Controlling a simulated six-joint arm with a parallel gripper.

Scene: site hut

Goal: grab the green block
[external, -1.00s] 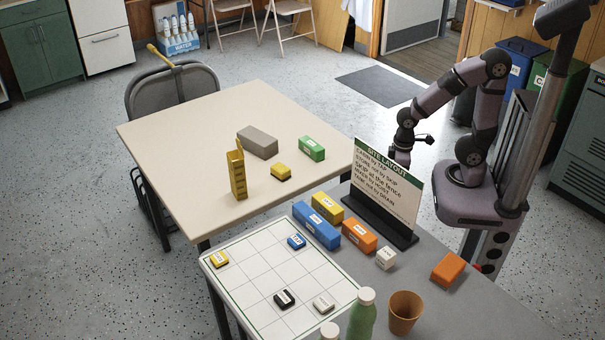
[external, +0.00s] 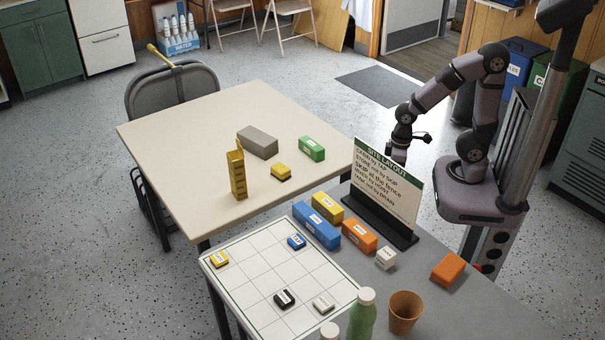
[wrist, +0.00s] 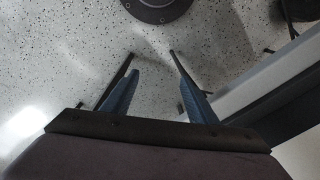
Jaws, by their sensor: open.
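The green block (external: 312,148) lies on the beige table near its right edge, with a white label on its side. My gripper (external: 401,150) is to the right of the block, beyond the table's edge and behind the sign, with nothing in it. In the wrist view its two fingers (wrist: 155,92) are apart, with speckled floor showing between them. The green block does not show in the wrist view.
A sign (external: 386,187) stands on the grey table among several coloured blocks.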

